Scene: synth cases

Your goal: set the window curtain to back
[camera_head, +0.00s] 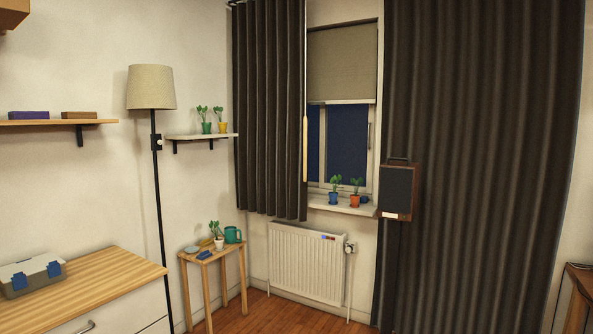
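A dark grey-brown pleated window curtain (270,110) hangs at the left of the window (346,145), its hem a little above the radiator. A pale wand (305,148) hangs along its right edge. A longer, wider dark curtain (485,170) hangs to the right of the window and reaches down out of view. Between the two curtains, the window's middle part is uncovered, with a beige blind (342,75) drawn over its upper part. Neither of my grippers is in view.
A white radiator (306,263) stands under the window. Potted plants stand on the sill (342,207). A speaker (398,190) is in front of the right curtain. A small table (216,250), floor lamp (151,87) and wooden-topped cabinet (90,290) stand at the left.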

